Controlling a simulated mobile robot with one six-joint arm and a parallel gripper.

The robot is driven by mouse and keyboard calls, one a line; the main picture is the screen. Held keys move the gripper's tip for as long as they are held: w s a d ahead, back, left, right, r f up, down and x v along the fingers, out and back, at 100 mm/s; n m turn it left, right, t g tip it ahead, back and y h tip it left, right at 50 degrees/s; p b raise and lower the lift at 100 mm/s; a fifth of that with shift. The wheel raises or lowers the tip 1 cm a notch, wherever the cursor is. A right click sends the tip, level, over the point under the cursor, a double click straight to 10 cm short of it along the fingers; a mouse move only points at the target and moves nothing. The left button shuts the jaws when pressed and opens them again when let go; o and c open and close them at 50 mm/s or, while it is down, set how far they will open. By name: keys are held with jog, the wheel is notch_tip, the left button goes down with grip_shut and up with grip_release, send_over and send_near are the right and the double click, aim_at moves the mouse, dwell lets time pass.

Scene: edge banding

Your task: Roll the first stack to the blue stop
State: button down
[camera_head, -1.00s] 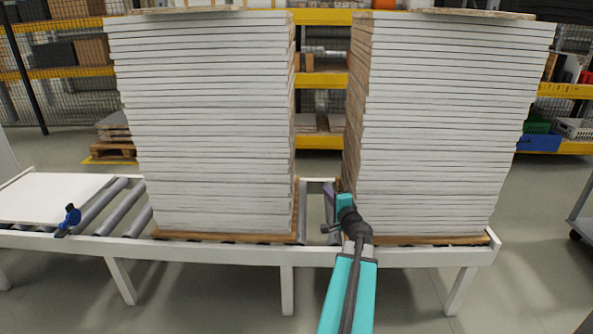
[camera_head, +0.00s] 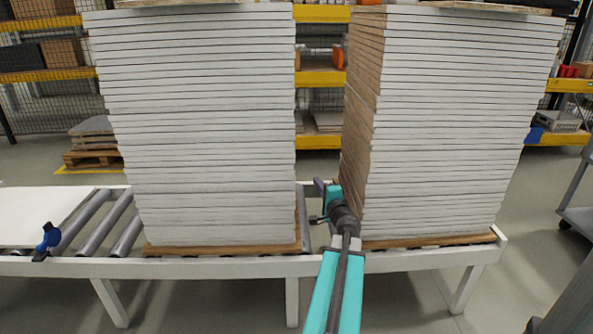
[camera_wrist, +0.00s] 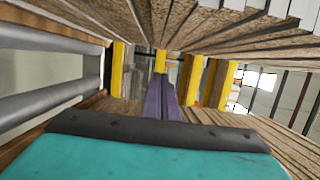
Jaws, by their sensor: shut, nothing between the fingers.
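Two tall stacks of white boards stand upright on wooden pallets on a roller conveyor in the head view. The left stack (camera_head: 205,130) is nearer the blue stop (camera_head: 48,237), which sits on the conveyor's front rail at the far left, with bare rollers between them. The right stack (camera_head: 455,130) stands near the conveyor's right end. My gripper (camera_head: 319,187) is shut and empty, low in the gap between the stacks. In the wrist view its purple fingers (camera_wrist: 160,100) point into this gap, with the left stack (camera_wrist: 190,22) above and the right stack (camera_wrist: 232,138) below. I see no contact with either.
The conveyor's front rail (camera_head: 190,268) runs below the stacks. A white board (camera_head: 35,215) lies at its left end, beyond the blue stop. Bare rollers (camera_head: 95,225) show left of the left stack. Shelves with yellow beams (camera_head: 318,77) stand behind. A grey cart (camera_head: 578,215) is at right.

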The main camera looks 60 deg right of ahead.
jog(key=shift+w, duration=0.15)
jog(key=w+d, duration=0.4)
jog(key=w, duration=0.6)
jog(key=shift+w+b, duration=0.4)
jog(key=shift+b, duration=0.05)
dwell(0.7)
dwell(0.4)
